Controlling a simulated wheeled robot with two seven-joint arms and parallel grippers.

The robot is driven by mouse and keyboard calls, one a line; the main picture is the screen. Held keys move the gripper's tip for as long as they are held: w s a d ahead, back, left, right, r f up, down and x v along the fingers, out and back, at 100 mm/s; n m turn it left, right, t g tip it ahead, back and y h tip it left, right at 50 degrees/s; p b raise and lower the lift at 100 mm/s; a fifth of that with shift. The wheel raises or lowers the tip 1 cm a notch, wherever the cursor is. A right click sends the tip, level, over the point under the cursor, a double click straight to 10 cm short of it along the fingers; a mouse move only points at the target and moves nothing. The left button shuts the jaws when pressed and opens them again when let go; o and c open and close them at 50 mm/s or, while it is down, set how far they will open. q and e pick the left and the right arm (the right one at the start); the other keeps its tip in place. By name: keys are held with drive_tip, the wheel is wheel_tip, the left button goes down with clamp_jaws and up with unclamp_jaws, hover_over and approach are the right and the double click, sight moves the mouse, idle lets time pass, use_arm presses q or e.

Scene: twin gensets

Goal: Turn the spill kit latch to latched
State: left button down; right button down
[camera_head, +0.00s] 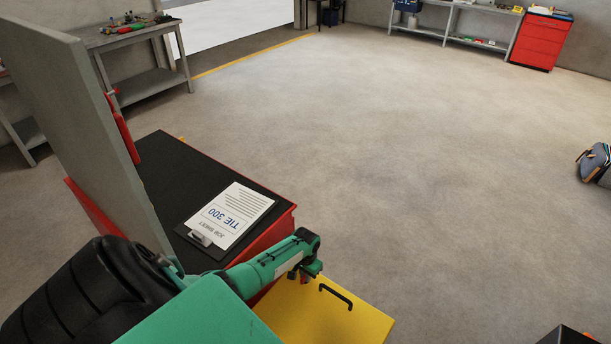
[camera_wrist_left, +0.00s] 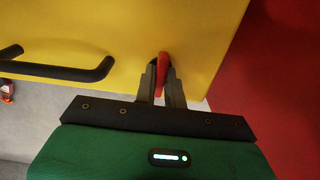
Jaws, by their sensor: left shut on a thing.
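The yellow spill kit (camera_head: 325,312) is a box at the bottom middle of the head view, with a black bar handle (camera_head: 336,296). Its yellow face (camera_wrist_left: 120,30) fills much of the left wrist view, with the handle (camera_wrist_left: 70,68) at left. The red latch (camera_wrist_left: 162,78) is on the yellow face near its lower edge and points roughly up and down in the wrist view. My left gripper (camera_wrist_left: 161,68) is shut on the latch, one finger on each side. In the head view my left gripper (camera_head: 304,277) is at the kit's left side, its fingertips largely hidden. My right gripper is not in view.
A red cabinet with a dark top (camera_head: 165,170) stands beside the kit, bearing a clipboard (camera_head: 232,215). A grey panel (camera_head: 85,120) rises at left. Benches (camera_head: 140,40) and a red tool chest (camera_head: 541,42) stand at the back. The floor at right is mostly clear.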

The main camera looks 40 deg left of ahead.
use_arm(q)
drive_tip(key=c, duration=1.5)
unclamp_jaws()
drive_tip(key=shift+r, duration=0.1)
wheel_tip(320, 180, up, 14)
drive_tip(key=shift+f, duration=0.2)
